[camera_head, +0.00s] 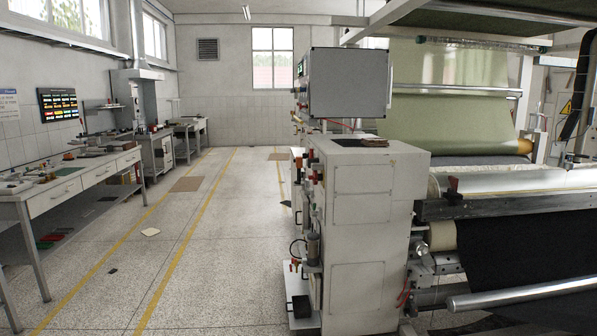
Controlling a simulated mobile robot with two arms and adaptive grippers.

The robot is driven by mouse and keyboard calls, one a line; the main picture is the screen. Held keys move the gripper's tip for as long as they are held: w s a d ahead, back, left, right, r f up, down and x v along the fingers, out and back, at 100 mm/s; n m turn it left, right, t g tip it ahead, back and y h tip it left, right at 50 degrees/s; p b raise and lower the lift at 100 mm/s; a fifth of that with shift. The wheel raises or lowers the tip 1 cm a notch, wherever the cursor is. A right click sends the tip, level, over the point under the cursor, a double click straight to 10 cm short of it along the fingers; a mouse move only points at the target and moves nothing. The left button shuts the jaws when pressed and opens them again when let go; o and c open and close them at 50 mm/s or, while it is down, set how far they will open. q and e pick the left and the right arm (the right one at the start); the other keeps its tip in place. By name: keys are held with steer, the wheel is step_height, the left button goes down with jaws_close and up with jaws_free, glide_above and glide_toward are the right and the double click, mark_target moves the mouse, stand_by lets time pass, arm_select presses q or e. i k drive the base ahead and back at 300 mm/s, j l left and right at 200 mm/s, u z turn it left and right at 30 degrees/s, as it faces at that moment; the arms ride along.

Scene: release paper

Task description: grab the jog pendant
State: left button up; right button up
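I cannot make out for certain which thing is the jog pendant. A small brown and dark flat item (374,142) lies on top of the pale machine cabinet (362,240). Small red and dark control parts (316,178) sit along the cabinet's left side. A black box-like part (301,306) sits low at the cabinet's left foot. Neither of my grippers shows in the head view.
The machine with pale green fabric (440,90) and dark fabric (530,245) fills the right. A long workbench (70,187) with loose items lines the left wall.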

mark_target(298, 159)
steer(key=i+u, duration=0.45)
steer(key=i, duration=0.65)
steer(key=i+u, duration=0.1)
steer(key=i, duration=0.6)
steer(key=i+u, duration=0.15)
steer(key=i, duration=0.5)
steer(key=i+l+u, duration=0.1)
steer(key=i, duration=0.6)
steer(key=i+z, duration=0.1)
steer(key=i, duration=0.4)
steer(key=i+z, duration=0.15)
steer(key=i, duration=0.4)
steer(key=i+j+z, duration=0.1)
steer(key=i, duration=0.4)
steer(key=i+j+z, duration=0.1)
steer(key=i, duration=0.4)
steer(key=i+z, duration=0.2)
steer(key=i, duration=0.25)
steer(key=i+j+z, duration=0.2)
steer(key=i, duration=0.25)
steer(key=i+z, duration=0.25)
steer(key=i, duration=0.2)
steer(key=i+j+z, duration=0.2)
steer(key=i, duration=0.25)
steer(key=j, duration=0.1)
